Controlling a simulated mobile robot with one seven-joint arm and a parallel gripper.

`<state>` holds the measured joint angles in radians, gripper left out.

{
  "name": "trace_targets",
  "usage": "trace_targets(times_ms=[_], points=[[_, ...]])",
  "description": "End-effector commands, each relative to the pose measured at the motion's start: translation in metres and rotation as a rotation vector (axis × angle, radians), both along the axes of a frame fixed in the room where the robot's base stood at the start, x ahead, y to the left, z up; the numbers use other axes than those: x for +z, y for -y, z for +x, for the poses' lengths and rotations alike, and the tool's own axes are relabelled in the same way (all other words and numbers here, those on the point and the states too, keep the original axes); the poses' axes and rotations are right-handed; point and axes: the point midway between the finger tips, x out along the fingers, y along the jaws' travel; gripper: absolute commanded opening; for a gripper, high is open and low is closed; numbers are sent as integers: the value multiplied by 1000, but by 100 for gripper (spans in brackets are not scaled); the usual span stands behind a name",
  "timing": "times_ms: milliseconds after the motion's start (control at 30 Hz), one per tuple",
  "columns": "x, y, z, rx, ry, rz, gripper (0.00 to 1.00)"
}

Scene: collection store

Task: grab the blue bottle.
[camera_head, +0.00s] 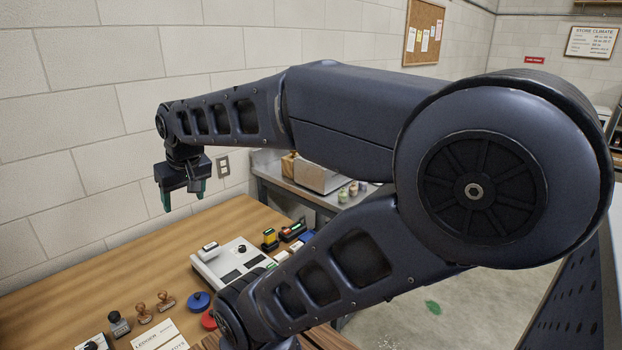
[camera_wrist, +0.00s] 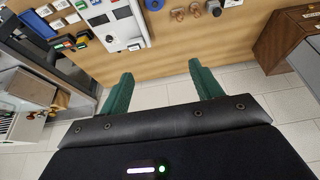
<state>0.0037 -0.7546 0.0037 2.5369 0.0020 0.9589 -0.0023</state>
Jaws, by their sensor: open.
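I cannot make out a clear blue bottle in either view. A small dark bottle or stamp with a pale label (camera_head: 119,323) stands at the front left of the wooden table (camera_head: 60,290); its colour looks near black. A round blue object (camera_head: 199,301) lies on the table, and I cannot tell that it is a bottle. My gripper (camera_head: 182,195) is open and empty, high above the back of the table near the wall. Its two green fingers stand apart in the wrist view (camera_wrist: 160,76), with floor and the table edge beyond them. My arm hides part of the table.
A white device (camera_head: 232,262) stands mid-table. Wooden-handled stamps (camera_head: 165,301), a red round object (camera_head: 208,319) and papers (camera_head: 158,336) lie near the front. Small coloured boxes (camera_head: 270,239) stand on the right. A side bench (camera_head: 268,175) holds jars (camera_head: 343,195). Bare wood lies left of the device.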

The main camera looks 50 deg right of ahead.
Motion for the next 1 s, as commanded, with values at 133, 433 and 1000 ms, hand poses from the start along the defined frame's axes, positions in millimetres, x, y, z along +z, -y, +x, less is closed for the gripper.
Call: trace_targets(times_ms=[133, 433, 1000], points=[[13, 0, 1, 0, 4, 0, 65], [63, 12, 19, -46, -2, 6, 65], [126, 145, 135, -366, 0, 44, 65]])
